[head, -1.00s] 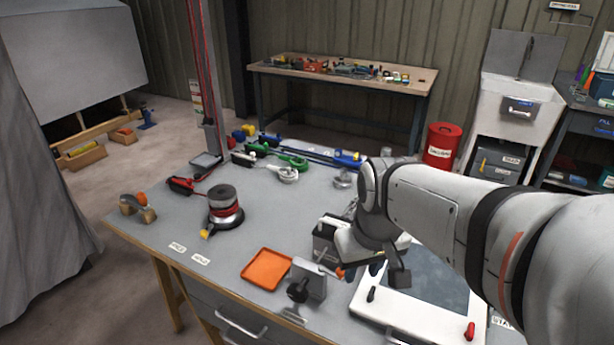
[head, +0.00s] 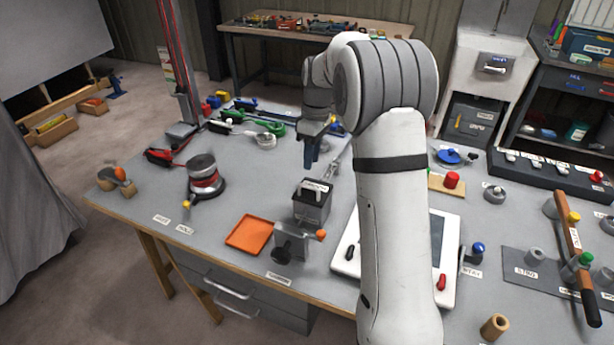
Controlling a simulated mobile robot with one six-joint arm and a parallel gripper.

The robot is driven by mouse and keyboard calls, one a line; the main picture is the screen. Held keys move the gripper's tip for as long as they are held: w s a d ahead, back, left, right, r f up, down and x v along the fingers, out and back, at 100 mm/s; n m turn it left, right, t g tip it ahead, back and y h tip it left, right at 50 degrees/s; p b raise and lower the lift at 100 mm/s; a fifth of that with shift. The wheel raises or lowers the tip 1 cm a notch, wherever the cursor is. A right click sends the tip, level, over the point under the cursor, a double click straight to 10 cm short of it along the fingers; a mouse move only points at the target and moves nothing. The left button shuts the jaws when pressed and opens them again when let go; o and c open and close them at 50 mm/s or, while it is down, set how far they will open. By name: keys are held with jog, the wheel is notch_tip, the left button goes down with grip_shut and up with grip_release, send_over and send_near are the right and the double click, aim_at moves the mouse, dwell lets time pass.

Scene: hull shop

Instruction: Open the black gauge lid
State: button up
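A small dark box (head: 311,207) with a black top, a pale handle and a white label stands on the grey bench, left of the white-framed panel. It may be the one with the gauge lid, but its label is too small to read. Its top looks closed. My gripper (head: 309,166) points down above the bench, behind and above this box in the picture, apart from it. Its dark fingers overlap in this view, so their gap cannot be told. I see nothing held in it.
An orange tray (head: 249,234) and a grey block with a black knob (head: 291,242) are in front of the box. My arm covers part of the white-framed panel (head: 447,262). Bare bench lies between spool and box.

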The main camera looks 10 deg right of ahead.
send_over(310, 196)
notch_tip(310, 196, down, 7)
jog(key=shift+r, duration=0.2)
jog(key=shift+c, duration=0.5)
grip_shut()
